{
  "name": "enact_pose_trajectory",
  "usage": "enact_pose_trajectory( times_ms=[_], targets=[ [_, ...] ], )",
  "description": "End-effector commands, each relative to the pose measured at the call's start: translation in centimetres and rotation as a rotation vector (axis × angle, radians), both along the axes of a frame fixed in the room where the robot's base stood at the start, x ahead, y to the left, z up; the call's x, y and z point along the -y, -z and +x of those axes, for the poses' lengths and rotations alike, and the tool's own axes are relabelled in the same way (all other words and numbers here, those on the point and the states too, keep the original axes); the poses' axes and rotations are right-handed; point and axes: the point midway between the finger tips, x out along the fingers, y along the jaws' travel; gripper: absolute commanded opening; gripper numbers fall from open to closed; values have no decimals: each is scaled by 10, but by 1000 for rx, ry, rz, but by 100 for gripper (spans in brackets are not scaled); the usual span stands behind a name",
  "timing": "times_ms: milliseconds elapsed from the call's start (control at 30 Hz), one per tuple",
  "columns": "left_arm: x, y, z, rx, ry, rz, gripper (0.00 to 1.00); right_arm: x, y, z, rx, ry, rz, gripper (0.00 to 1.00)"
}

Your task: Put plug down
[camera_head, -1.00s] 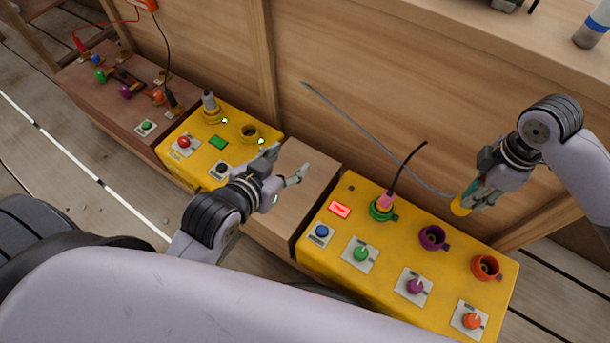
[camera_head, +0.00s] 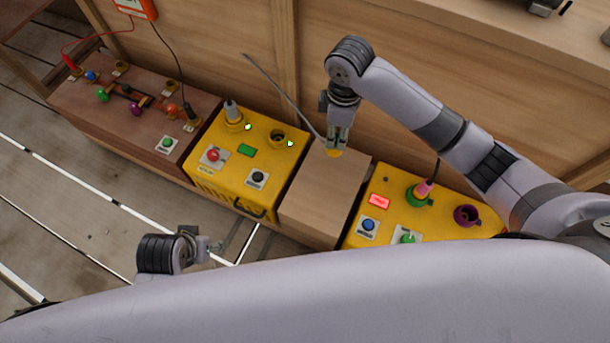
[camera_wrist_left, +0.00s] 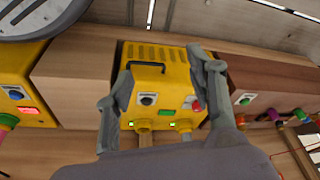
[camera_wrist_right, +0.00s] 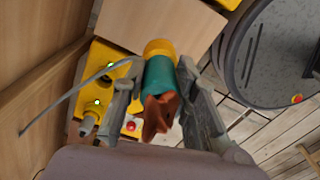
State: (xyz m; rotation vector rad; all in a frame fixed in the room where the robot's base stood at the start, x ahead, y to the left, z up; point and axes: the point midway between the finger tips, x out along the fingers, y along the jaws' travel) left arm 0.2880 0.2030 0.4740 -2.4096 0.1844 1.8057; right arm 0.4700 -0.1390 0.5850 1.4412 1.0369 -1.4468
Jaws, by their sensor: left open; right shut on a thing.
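The plug (camera_head: 334,153) is in my right gripper (camera_head: 337,137), over the back part of the bare wooden block (camera_head: 322,190) between two yellow boxes. I cannot tell whether it touches the wood. In the right wrist view the plug (camera_wrist_right: 160,80) shows a yellow end, a teal body and an orange-brown ribbed part between the shut fingers (camera_wrist_right: 165,90). A stiff grey cable (camera_head: 280,90) runs from near the plug up to the left. My left gripper (camera_head: 208,248) is open and empty, out in front of the left yellow box; its fingers (camera_wrist_left: 160,90) show apart in the left wrist view.
The left yellow box (camera_head: 225,165) has a grey plug (camera_head: 233,113) in one socket and one empty socket (camera_head: 279,138). The right yellow box (camera_head: 390,230) has a pink-and-green plug (camera_head: 422,190) and a purple socket (camera_head: 466,215). A brown box (camera_head: 95,110) stands far left.

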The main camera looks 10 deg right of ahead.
Motion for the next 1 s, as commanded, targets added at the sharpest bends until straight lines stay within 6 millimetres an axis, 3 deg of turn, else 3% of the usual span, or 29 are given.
enact_pose_trajectory(
  times_ms=[167,367,567,800,1000],
  targets=[
    [-1,-18,-5,3,-2,1,50,-1,23,-1,-3,7,-1,0],
    [-4,-63,-17,29,-6,-1,50,0,68,-1,-3,6,-2,0],
    [-4,-43,-18,27,-6,1,50,-1,124,-1,-3,5,-1,0],
    [14,-62,42,302,16,-58,50,-1,153,-1,0,4,0,0],
    [22,-74,64,417,24,-83,50,-1,164,0,1,4,1,0]
  ],
)
